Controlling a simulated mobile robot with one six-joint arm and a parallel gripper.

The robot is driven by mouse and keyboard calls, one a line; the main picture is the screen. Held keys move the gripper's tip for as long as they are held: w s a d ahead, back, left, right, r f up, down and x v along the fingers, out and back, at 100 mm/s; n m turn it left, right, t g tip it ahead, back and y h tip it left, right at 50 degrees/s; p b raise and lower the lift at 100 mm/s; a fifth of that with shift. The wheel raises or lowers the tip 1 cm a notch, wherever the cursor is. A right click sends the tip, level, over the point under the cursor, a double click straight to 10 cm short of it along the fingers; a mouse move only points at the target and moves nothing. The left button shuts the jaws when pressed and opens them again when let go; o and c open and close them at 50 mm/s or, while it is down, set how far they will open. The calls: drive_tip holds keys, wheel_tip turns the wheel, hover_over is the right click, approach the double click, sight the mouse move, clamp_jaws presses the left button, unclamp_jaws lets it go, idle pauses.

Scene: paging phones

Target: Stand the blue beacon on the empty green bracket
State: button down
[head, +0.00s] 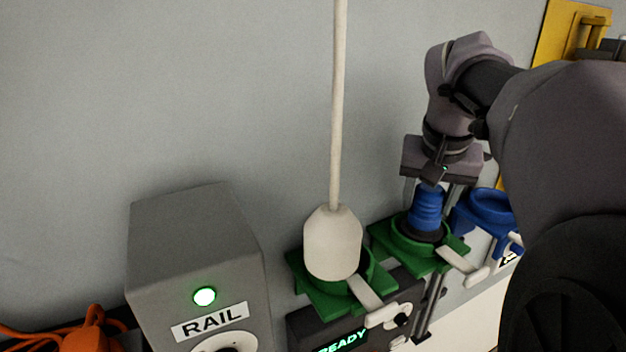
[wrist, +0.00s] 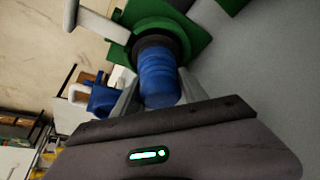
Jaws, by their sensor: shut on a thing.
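The blue beacon (head: 427,207) is a ribbed blue cylinder with a dark base collar. It stands upright in the ring of the right green bracket (head: 384,234) in the head view. My gripper (head: 427,200) is above it, pointing down, with its fingers shut on the blue body. In the wrist view the beacon (wrist: 158,78) is between the fingers, its dark collar at the green ring (wrist: 168,24). Whether the collar is fully seated is hard to tell. A pale lever (head: 462,262) sticks out from this bracket.
The left green bracket (head: 310,290) holds a white pear-shaped body (head: 333,243) on a pale cord or rod. A blue bracket (head: 492,203) stands close on the right. A grey RAIL box (head: 196,262) and an orange thing (head: 88,335) are at left. The wall is directly behind.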

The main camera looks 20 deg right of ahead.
drive_tip(key=shift+w+a+f, duration=0.1)
drive_tip(key=shift+w+f, duration=0.1)
drive_tip(key=shift+f, duration=0.55)
drive_tip(key=shift+s, duration=0.1)
drive_tip(key=c, duration=0.6)
unclamp_jaws()
drive_tip(key=p+v, duration=0.2)
drive_tip(key=v, duration=1)
drive_tip(key=shift+r, duration=0.1)
